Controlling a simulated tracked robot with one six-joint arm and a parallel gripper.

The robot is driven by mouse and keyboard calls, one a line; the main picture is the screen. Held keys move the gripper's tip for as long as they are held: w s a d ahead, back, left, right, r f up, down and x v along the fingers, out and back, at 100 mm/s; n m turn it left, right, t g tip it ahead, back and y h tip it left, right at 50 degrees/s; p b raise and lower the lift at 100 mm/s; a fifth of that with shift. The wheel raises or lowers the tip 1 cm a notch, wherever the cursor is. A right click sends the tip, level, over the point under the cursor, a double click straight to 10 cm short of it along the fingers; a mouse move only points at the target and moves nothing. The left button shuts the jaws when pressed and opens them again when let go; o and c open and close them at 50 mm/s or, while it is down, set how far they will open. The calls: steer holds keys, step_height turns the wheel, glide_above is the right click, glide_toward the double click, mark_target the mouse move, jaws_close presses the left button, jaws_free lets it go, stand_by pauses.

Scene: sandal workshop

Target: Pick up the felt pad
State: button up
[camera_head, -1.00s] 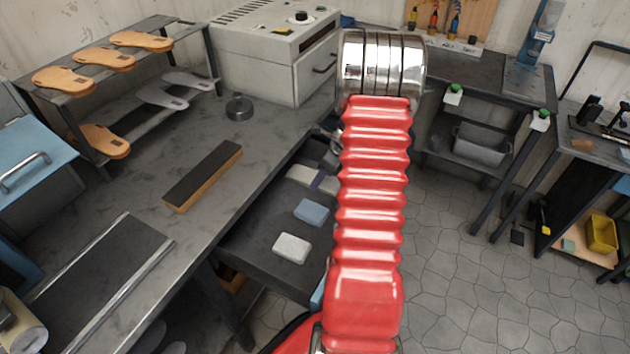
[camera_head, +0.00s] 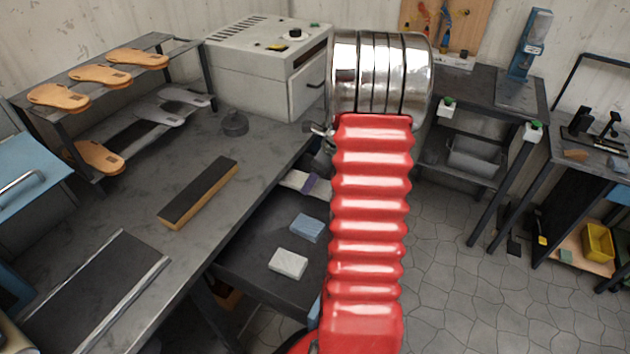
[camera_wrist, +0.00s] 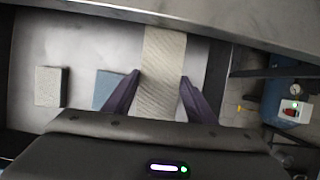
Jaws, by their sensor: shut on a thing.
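The felt pad appears to be the beige, finely ribbed strip (camera_wrist: 163,62) between my purple fingertips in the wrist view. My gripper (camera_wrist: 161,77) is shut on it, with one finger along each side edge. The pad's near end passes down towards my gripper body and is partly hidden there. In the head view a pale end of the pad (camera_head: 293,179) shows left of my gripper (camera_head: 312,184), over the far part of the open drawer. My red arm hides the rest.
A blue block (camera_head: 306,228) and a whitish block (camera_head: 288,263) lie in the open dark drawer (camera_head: 255,262). The bench (camera_head: 130,205) above carries a black-topped wooden block (camera_head: 199,191) and a round weight (camera_head: 234,123).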

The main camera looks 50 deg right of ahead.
steer(key=s+a, duration=0.2)
steer(key=a, duration=0.6)
steer(key=s+a, duration=0.3)
steer(key=a, duration=0.6)
steer(key=o, duration=0.5)
steer(key=shift+c, duration=0.2)
steer(key=c, duration=0.4)
steer(key=shift+o, duration=0.2)
steer(key=shift+w, duration=0.1)
